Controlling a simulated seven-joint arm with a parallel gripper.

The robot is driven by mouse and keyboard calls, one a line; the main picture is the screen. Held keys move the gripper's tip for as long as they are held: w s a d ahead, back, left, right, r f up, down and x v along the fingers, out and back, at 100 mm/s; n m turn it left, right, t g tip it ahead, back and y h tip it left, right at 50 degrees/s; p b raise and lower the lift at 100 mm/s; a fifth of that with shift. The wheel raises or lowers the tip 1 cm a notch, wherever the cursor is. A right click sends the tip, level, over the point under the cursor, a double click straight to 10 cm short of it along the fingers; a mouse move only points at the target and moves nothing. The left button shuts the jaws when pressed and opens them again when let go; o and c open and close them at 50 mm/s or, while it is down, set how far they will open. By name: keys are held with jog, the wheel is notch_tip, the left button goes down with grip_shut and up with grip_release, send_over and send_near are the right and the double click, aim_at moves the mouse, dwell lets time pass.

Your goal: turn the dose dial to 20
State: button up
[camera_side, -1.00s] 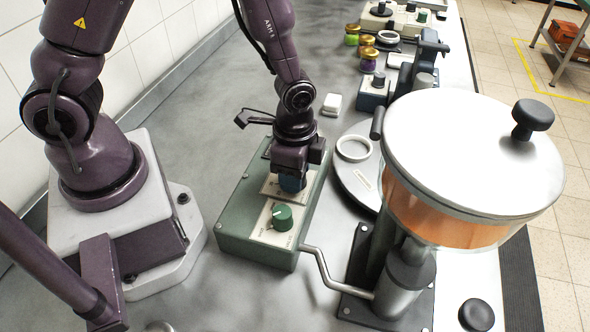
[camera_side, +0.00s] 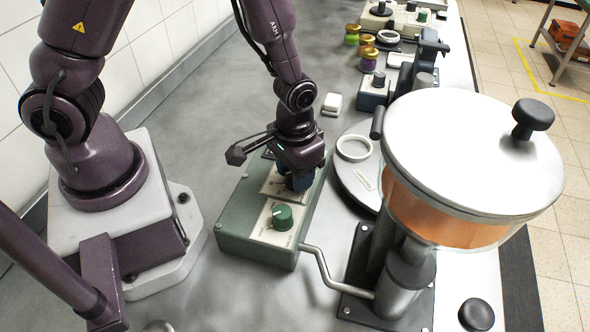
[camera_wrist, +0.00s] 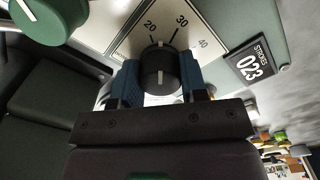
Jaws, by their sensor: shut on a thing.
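The dose dial (camera_wrist: 160,68) is a black knob with a white pointer line, on a pale scale plate (camera_wrist: 205,25) marked 20, 30 and 40. In the wrist view its pointer lies between the 20 and 30 marks, seemingly nearer 20; the exact reading is hard to tell. My gripper (camera_wrist: 160,82) has its blue jaws shut on the dial, one on each side. In the side view my gripper (camera_side: 297,182) stands over the far half of the green box (camera_side: 240,222) and hides the dial.
A green knob (camera_side: 282,217) sits on the box's near half. A counter (camera_wrist: 254,64) reads 023 strokes. A large hopper with a silver lid (camera_side: 465,145) and a bent crank handle (camera_side: 325,268) stand close on the right.

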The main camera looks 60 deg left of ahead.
jog(key=shift+n, duration=1.6)
jog(key=o, duration=0.9)
notch_tip(320, 180, up, 13)
